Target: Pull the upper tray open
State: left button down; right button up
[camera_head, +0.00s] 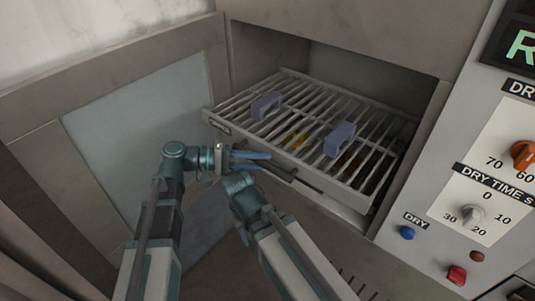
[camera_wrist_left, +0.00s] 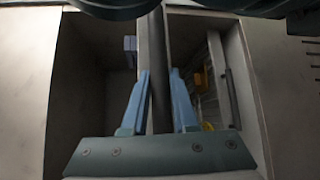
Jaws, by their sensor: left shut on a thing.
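The upper tray (camera_head: 228,127) is a grey wire rack that sticks out of the open chamber. Two purple blocks, one at the left (camera_head: 266,104) and one at the right (camera_head: 339,138), rest on it. A dark handle bar (camera_head: 303,183) runs along its front. My left gripper (camera_head: 268,158) is at the tray's front, its blue fingers near the handle. In the left wrist view the left fingers (camera_wrist_left: 159,85) are on both sides of a grey upright-looking bar (camera_wrist_left: 157,60) and shut on it. I cannot make out a right gripper.
Yellow things (camera_head: 296,140) show below the rack. A door (camera_head: 140,120) stands open at the left. The control panel (camera_head: 480,190) with knobs and buttons is at the right. My arm links fill the lower middle.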

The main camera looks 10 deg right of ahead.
pick_arm(q)
jog(key=shift+s+a, duration=0.65)
jog(key=shift+a, duration=0.2)
jog(key=shift+s+a, duration=0.65)
jog(key=shift+a, duration=0.15)
jog(key=c, duration=0.7)
grip_release()
jog(key=shift+w+a+r+p, duration=0.3)
jog(key=shift+a, duration=1.95)
jog(key=shift+w+a+r+p, duration=0.35)
jog(key=shift+a, duration=1.95)
jog(key=shift+w+a+r+p, duration=0.3)
jog(key=shift+a, duration=1.95)
